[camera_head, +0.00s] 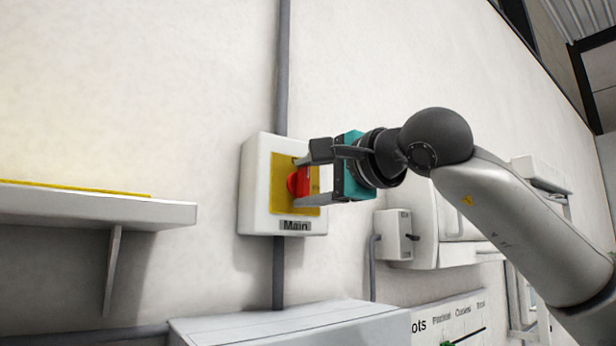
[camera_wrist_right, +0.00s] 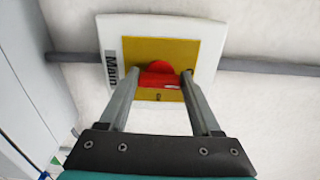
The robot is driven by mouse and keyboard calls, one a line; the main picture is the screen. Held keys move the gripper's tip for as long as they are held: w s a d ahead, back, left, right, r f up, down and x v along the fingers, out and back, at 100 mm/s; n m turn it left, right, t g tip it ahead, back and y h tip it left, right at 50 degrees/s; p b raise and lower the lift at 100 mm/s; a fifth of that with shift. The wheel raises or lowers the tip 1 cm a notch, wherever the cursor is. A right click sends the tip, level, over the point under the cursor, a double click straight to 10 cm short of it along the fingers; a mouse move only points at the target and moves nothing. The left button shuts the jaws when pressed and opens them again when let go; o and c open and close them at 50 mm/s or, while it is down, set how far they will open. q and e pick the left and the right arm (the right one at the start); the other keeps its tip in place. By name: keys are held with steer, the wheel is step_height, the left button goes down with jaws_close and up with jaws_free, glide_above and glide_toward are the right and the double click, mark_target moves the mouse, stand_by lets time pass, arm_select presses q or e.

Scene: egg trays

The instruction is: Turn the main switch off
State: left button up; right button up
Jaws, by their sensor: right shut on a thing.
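The main switch is a red knob (camera_head: 297,182) on a yellow plate (camera_head: 283,203) in a white wall box (camera_head: 256,190) labelled "Main". My right gripper (camera_head: 302,182) reaches in from the right and is shut on the red knob, one finger above and one below it. In the right wrist view, the red knob (camera_wrist_right: 158,76) shows between the two fingertips (camera_wrist_right: 160,78), over the yellow plate (camera_wrist_right: 180,48). The fingers hide part of the knob, so its exact turn angle is hard to tell. My left gripper is not in view.
A shelf (camera_head: 95,210) with a yellow edge juts from the wall at the left. A conduit (camera_head: 283,70) runs up from the box. A smaller switch box (camera_head: 393,233) sits to the lower right. A grey cabinet top (camera_head: 290,325) and a labelled panel (camera_head: 460,322) stand below.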

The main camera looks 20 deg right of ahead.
steer(key=shift+n, duration=0.3)
stand_by(0.4)
steer(key=o, duration=1.4)
steer(key=b+v, duration=0.3)
steer(key=v, duration=1.2)
steer(key=shift+s, duration=0.15)
